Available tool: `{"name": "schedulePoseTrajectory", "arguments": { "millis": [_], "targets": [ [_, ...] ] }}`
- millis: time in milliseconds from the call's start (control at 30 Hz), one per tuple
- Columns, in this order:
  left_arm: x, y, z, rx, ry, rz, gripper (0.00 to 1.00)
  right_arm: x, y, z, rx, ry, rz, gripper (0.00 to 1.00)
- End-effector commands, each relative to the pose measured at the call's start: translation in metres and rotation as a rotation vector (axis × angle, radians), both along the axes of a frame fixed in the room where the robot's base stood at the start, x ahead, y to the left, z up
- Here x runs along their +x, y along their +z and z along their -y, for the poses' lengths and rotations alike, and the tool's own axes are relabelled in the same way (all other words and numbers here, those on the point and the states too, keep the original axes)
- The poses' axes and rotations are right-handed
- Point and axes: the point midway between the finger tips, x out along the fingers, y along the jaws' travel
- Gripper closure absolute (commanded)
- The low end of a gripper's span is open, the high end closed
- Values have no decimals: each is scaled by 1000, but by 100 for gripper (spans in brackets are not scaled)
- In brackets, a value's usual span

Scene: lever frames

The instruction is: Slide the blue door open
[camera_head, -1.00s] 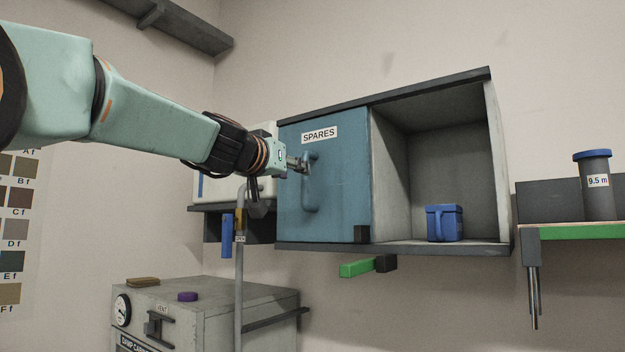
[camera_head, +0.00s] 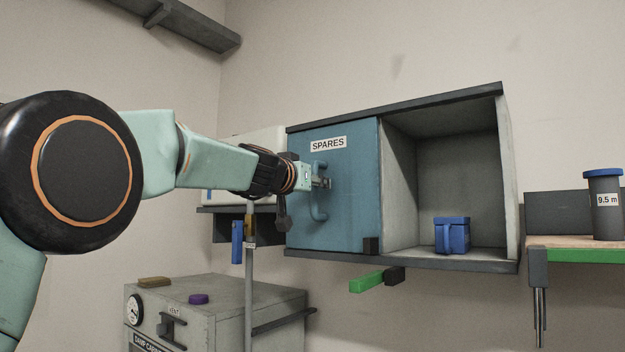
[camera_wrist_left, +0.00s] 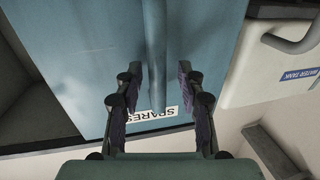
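The blue door (camera_head: 348,205), labelled SPARES, covers the left half of a grey wall cabinet. It carries a vertical blue bar handle (camera_head: 317,208), also visible in the left wrist view (camera_wrist_left: 155,55). My left gripper (camera_head: 326,183) is at the upper part of the handle. In the left wrist view my left gripper (camera_wrist_left: 158,72) has its fingers apart, one on each side of the handle, with gaps showing. The right half of the cabinet is uncovered. My right gripper is in neither view.
A blue lidded container (camera_head: 452,236) stands in the uncovered half. A green bar (camera_head: 366,284) juts out below the cabinet. A white water tank (camera_wrist_left: 285,70) is beside the door. A grey machine (camera_head: 215,310) stands below.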

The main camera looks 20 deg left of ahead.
Motion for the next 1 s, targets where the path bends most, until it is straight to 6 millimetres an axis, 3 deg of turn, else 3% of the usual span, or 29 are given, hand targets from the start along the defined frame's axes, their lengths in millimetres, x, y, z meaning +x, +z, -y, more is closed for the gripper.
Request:
{"name": "schedulePoseTrajectory", "arguments": {
  "millis": [267, 700, 1000],
  "targets": [
    [1, -2, 0, 1, 0, -1, 63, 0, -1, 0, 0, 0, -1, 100],
    [0, -1, 0, -1, 1, 0, 100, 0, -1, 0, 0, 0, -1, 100],
    [0, 1, 0, 0, 1, 3, 100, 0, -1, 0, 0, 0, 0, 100]
  ]
}}
